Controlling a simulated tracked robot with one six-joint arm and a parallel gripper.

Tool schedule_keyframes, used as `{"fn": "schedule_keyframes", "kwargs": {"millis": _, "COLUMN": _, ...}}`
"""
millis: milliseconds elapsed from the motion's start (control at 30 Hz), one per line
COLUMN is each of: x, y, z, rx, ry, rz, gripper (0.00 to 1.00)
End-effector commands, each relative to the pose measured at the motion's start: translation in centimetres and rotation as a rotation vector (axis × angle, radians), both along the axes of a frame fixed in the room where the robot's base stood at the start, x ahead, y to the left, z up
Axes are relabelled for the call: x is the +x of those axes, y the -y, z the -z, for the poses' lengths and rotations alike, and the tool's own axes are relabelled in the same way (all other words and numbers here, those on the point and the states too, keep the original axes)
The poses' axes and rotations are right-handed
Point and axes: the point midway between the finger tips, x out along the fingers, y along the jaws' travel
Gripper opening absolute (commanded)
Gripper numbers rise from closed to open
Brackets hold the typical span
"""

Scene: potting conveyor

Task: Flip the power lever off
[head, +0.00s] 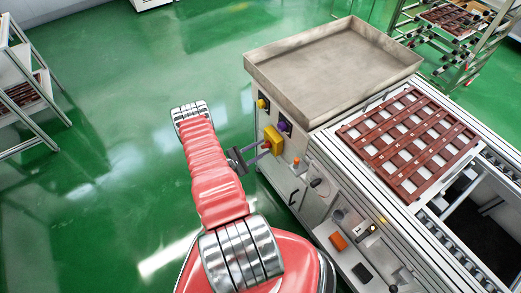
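The conveyor machine's side panel (310,205) carries several controls. A yellow box (274,139) with a red-orange knob (267,145) sticks out from it. Beside and above the box is a dark purple control (285,126), and further up is a small yellow knob with a black base (262,104). A black handle (293,199) sits lower on the panel. I cannot tell for sure which of these is the power lever. My gripper (264,149) is at the panel, just below and left of the yellow box. Its fingers look apart and hold nothing visible; contact is too small to tell.
A grey metal tray (330,66) tops the machine's far end. A brown grid tray (410,142) lies on the conveyor. Racks stand at left (28,85) and upper right (465,45). Green floor is clear left of the machine.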

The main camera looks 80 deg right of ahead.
Motion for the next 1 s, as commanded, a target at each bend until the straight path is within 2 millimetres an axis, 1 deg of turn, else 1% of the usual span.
{"fn": "schedule_keyframes", "kwargs": {"millis": 100, "x": 0.01, "y": -0.02, "z": 0.00, "rx": 0.000, "ry": 0.000, "rz": 0.000, "gripper": 0.33}}
{"fn": "schedule_keyframes", "kwargs": {"millis": 133, "x": 0.01, "y": -0.02, "z": 0.01, "rx": 0.000, "ry": 0.000, "rz": 0.000, "gripper": 0.31}}
{"fn": "schedule_keyframes", "kwargs": {"millis": 500, "x": 0.00, "y": -0.02, "z": 0.00, "rx": 0.000, "ry": 0.000, "rz": 0.001, "gripper": 0.05}}
{"fn": "schedule_keyframes", "kwargs": {"millis": 600, "x": -0.01, "y": -0.03, "z": 0.00, "rx": 0.000, "ry": 0.000, "rz": 0.001, "gripper": 0.00}}
{"fn": "schedule_keyframes", "kwargs": {"millis": 700, "x": -0.01, "y": -0.04, "z": 0.00, "rx": 0.000, "ry": 0.000, "rz": 0.001, "gripper": 0.00}}
{"fn": "schedule_keyframes", "kwargs": {"millis": 733, "x": 0.02, "y": -0.50, "z": 0.00, "rx": 0.001, "ry": -0.002, "rz": 0.000, "gripper": 0.00}}
{"fn": "schedule_keyframes", "kwargs": {"millis": 1000, "x": -0.07, "y": -0.05, "z": 0.05, "rx": 0.018, "ry": -0.019, "rz": 0.002, "gripper": 0.00}}
